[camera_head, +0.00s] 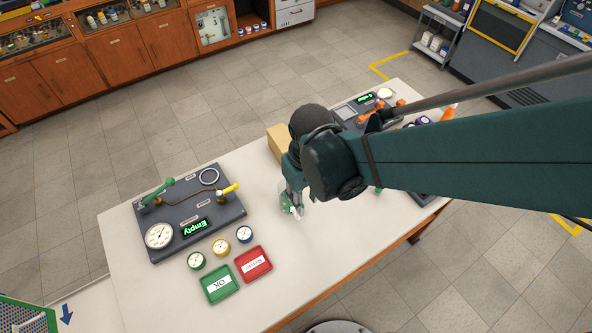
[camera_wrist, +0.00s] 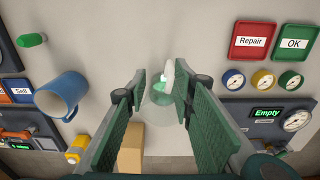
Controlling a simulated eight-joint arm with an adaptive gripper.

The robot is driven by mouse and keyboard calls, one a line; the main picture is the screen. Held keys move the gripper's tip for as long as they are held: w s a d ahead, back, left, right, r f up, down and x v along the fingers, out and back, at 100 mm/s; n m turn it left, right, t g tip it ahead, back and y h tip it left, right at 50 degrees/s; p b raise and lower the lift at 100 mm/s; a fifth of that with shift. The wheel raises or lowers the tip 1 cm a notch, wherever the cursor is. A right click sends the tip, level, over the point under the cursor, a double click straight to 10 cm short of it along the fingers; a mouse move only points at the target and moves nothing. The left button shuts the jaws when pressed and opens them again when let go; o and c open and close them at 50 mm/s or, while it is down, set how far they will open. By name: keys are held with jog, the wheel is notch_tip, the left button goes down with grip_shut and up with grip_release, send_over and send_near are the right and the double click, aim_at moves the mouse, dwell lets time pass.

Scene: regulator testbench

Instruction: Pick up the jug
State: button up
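A see-through vessel (camera_wrist: 160,113) with a pale green part and a white top lies between my finger pads in the wrist view. In the head view it is a small clear and green shape (camera_head: 288,205) at my fingertips. A blue vessel with a handle (camera_wrist: 62,96), like a mug or jug, stands left of my gripper in the wrist view; my arm hides it in the head view. I cannot tell for certain which is the jug. My gripper (camera_wrist: 161,78) is open, its green fingers apart on both sides of the clear vessel; contact is unclear.
A gauge panel reading Empty (camera_head: 190,212), green OK tray (camera_head: 219,284), red Repair tray (camera_head: 253,264) and several small gauges are left of my gripper in the head view. A cardboard box (camera_head: 278,140) stands close behind it. The white table (camera_head: 335,235) has clear room in front.

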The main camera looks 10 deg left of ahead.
aim_at(298, 218)
jog(key=shift+s+a+f+n, duration=0.35)
jog(key=shift+s+a, duration=0.25)
jog(key=shift+a, duration=0.3)
jog(key=shift+f, duration=0.15)
jog(key=shift+f, duration=1.2)
jog(key=shift+f, duration=0.1)
jog(key=shift+w+f, duration=0.15)
jog(key=shift+f, duration=2.35)
grip_shut()
